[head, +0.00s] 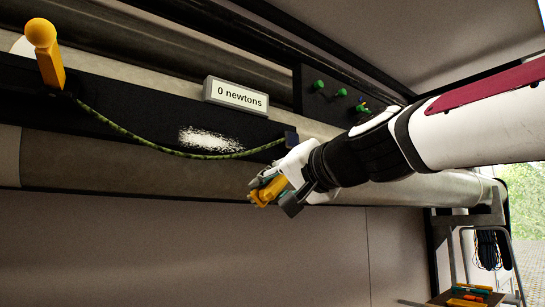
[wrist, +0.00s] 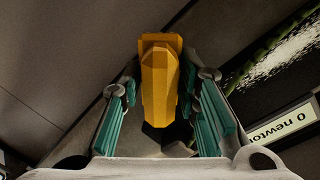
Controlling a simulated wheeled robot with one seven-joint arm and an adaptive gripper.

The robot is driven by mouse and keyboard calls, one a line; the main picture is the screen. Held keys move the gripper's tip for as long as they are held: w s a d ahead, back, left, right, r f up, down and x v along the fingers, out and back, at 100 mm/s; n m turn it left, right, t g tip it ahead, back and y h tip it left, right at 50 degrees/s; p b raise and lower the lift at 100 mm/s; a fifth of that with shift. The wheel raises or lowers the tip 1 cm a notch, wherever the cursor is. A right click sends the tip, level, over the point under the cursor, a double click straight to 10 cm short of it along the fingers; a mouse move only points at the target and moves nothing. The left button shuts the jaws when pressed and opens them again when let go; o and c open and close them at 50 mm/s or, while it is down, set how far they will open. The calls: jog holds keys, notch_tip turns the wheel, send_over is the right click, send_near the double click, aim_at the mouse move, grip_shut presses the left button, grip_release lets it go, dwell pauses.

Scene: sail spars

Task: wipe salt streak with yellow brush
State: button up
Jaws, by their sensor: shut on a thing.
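The salt streak (head: 210,139) is a speckled white patch on the dark face of the spar (head: 120,120). It also shows at the upper right of the wrist view (wrist: 285,52). My gripper (head: 266,187) is shut on the yellow brush (head: 270,193), below and to the right of the streak and apart from it. In the wrist view the brush (wrist: 160,85) stands between the two teal-padded fingers. Its bristles cannot be made out.
A green rope (head: 150,142) sags just under the streak, from a yellow ball-topped handle (head: 48,65) to a dark block (head: 291,138). A grey sign (head: 236,95) reading "0 newtons" sits above. Green knobs (head: 341,92) are behind. A cart (head: 470,297) stands lower right.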

aim_at(184, 137)
jog(key=s+r+y, duration=0.1)
jog(key=s+r, duration=0.6)
jog(key=r, duration=0.1)
jog(key=shift+n+t, duration=0.3)
jog(key=shift+d+p+x, duration=0.1)
jog(key=shift+p+x, duration=0.1)
jog(key=shift+x, duration=1.3)
jog(key=shift+d+p+x, duration=0.15)
jog(key=shift+x, duration=1.3)
jog(key=shift+r+x, duration=0.2)
jog(key=shift+x, duration=0.9)
jog(key=shift+s+a+p, duration=0.45)
jog(key=shift+s+a, duration=0.15)
jog(key=shift+a, duration=0.15)
jog(key=shift+s+a+p, duration=0.4)
jog(key=shift+s+a, duration=0.15)
jog(key=shift+a, duration=0.2)
jog(key=shift+s+a+p, duration=0.7)
jog(key=shift+a+p, duration=0.1)
jog(key=shift+a, duration=0.35)
jog(key=shift+s+a+p, duration=0.75)
jog(key=shift+a+p, duration=0.1)
jog(key=shift+a, duration=0.35)
jog(key=shift+s+a+p, duration=0.7)
jog(key=shift+a+p, duration=0.1)
jog(key=shift+a, duration=0.35)
